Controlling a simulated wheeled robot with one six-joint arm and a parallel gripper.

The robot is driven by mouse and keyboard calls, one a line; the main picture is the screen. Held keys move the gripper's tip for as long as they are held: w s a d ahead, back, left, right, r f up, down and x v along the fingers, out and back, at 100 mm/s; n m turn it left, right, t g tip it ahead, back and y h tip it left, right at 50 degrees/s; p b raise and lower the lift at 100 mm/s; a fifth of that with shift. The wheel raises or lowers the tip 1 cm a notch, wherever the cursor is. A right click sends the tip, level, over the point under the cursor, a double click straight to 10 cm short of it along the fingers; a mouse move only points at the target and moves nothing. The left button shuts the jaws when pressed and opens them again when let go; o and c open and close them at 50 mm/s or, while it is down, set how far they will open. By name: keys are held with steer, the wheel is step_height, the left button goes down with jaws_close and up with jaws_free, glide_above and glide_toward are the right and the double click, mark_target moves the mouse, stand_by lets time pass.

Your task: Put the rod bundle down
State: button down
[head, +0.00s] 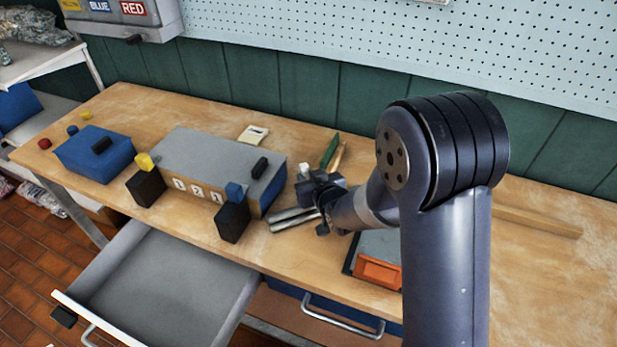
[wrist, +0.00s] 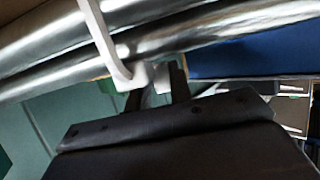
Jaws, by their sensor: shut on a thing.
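The rod bundle (head: 290,220) is a set of shiny silver rods, partly hidden behind my gripper in the head view. In the wrist view the rods (wrist: 220,28) run across the top, with a white strap or handle (wrist: 102,38) around them. My gripper (head: 312,190) is over the middle of the workbench, right of the grey box. In the wrist view my gripper (wrist: 155,88) is shut on the white part of the bundle. I cannot tell whether the rods touch the bench.
A grey numbered box (head: 210,158) and black blocks (head: 232,222) stand left of the bundle. A blue box (head: 93,153) is farther left. An open drawer (head: 165,275) juts out in front. A green item (head: 330,150) lies behind.

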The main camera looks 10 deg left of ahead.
steer(key=c, duration=1.6)
jaws_free()
steer(key=o, duration=0.3)
